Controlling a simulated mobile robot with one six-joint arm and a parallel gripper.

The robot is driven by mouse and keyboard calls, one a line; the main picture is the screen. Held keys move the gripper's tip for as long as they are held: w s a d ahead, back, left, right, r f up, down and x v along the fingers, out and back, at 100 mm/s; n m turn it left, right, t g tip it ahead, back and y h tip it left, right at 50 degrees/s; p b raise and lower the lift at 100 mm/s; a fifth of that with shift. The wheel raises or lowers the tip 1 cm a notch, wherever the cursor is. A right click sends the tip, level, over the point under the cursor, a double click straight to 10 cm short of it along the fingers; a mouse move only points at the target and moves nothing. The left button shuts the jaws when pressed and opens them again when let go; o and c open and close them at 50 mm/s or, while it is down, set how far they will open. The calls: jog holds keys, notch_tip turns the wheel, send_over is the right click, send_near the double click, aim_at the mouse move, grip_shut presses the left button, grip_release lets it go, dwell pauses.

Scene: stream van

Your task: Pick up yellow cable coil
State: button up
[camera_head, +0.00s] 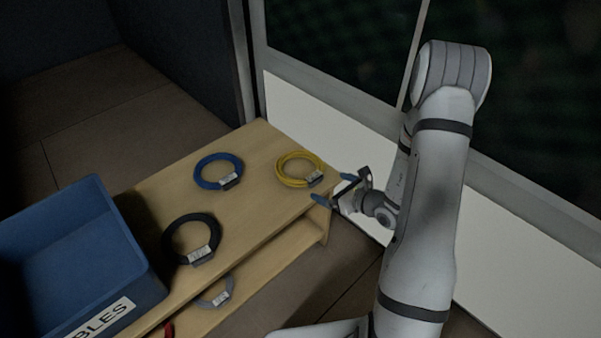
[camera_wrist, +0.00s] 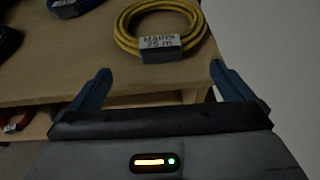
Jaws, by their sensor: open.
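The yellow cable coil (camera_head: 295,171) lies flat on the wooden bench top near its right end. It carries a grey label, which reads "MAINS 25 m" in the wrist view, where the coil (camera_wrist: 128,36) sits at the top, ahead of the fingers. My gripper (camera_head: 333,188) is open and empty, just off the right end of the bench, close to the label side of the coil. In the wrist view my gripper (camera_wrist: 160,82) has its two blue fingers spread, with the coil beyond their tips and not between them.
A blue coil (camera_head: 207,183) and a black coil (camera_head: 175,238) lie on the bench top (camera_head: 250,150). A grey coil (camera_head: 222,297) and part of a red one (camera_head: 169,329) show on the lower shelf. A blue bin (camera_head: 150,285) stands at the left. A white wall panel (camera_head: 300,110) runs behind the bench.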

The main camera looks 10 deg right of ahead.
aim_at(318, 180)
jog(key=b+x, duration=0.2)
jog(key=x, duration=0.4)
jog(key=shift+w, duration=0.25)
jog(key=shift+r, duration=0.1)
jog(key=c, duration=1.9)
